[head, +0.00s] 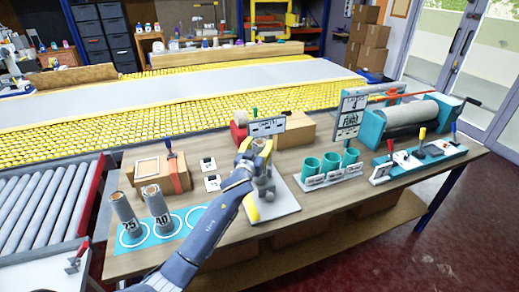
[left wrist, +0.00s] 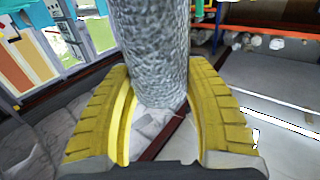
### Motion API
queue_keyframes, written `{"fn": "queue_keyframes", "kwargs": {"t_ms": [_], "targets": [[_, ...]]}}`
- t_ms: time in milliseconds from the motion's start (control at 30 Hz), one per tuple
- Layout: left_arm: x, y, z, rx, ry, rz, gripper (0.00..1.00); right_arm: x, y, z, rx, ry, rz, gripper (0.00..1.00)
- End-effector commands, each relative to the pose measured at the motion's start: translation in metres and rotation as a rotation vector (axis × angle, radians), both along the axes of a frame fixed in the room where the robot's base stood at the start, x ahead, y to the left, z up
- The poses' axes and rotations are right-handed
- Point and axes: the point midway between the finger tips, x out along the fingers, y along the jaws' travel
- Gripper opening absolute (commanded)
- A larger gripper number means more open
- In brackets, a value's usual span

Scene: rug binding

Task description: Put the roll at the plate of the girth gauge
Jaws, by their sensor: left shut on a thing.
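My left gripper (head: 258,150) reaches in over the middle of the table. In the left wrist view its yellow fingers (left wrist: 160,120) are shut on a mottled grey roll (left wrist: 155,45). In the head view the gripper and forearm mostly hide this roll. A pale base plate (head: 285,206) with a grey upright, which looks like the girth gauge, lies just under and beyond my gripper. Whether the roll touches it I cannot tell. Two more grey rolls, marked 25 (head: 126,216) and 40 (head: 156,208), stand upright on a blue mat (head: 190,222) with white circles. My right gripper is not in view.
Teal cups (head: 331,165) in a holder stand right of the plate. A sign (head: 348,120) and a teal roller machine (head: 405,120) are farther right. A cardboard box (head: 290,132) stands behind my gripper. The mat's right circles look empty.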

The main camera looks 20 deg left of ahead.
Motion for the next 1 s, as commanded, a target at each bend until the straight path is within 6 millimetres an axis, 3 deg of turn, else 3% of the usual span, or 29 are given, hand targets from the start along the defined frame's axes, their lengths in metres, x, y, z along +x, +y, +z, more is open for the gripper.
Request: {"fn": "queue_keyframes", "kwargs": {"t_ms": [167,633,667,833,1000], "targets": [[0.0,0.0,-0.014,-0.001,0.0,-0.001,0.04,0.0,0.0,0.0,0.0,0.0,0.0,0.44],[0.0,-0.001,-0.018,-0.002,-0.001,-0.001,0.04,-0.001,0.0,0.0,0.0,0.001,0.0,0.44],[0.0,-0.001,-0.018,-0.001,-0.001,-0.001,0.56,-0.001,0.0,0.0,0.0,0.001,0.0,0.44],[0.0,0.0,-0.018,0.0,0.0,-0.001,0.74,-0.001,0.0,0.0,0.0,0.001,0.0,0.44],[0.0,0.0,-0.018,0.0,0.0,-0.001,0.74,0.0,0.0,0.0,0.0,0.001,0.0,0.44]]}}
